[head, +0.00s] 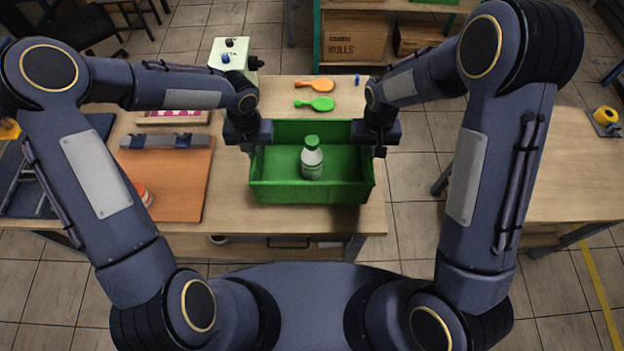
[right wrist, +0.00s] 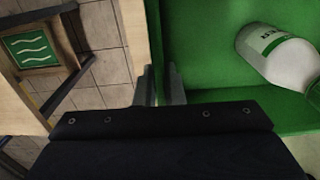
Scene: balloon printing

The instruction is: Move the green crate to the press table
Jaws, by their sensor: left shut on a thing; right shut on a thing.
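The green crate (head: 312,191) sits at or just above the right part of the wooden table in the head view; I cannot tell whether it touches. A white bottle with a green cap (head: 312,163) stands inside it. My left gripper (head: 250,148) is shut on the crate's left wall. My right gripper (head: 374,148) is shut on its right wall. In the right wrist view the fingers of my right gripper (right wrist: 160,88) pinch the wall of the crate (right wrist: 205,60), and the bottle (right wrist: 277,55) lies in view inside. The fingertips are mostly hidden in the head view.
An orange balloon (head: 314,85) and a green balloon (head: 314,104) lie behind the crate. An orange-brown board (head: 185,190) and a grey bar (head: 165,141) lie to the left. Another wooden table (head: 560,170) stands at the right, across a floor gap, with a yellow roll (head: 606,116).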

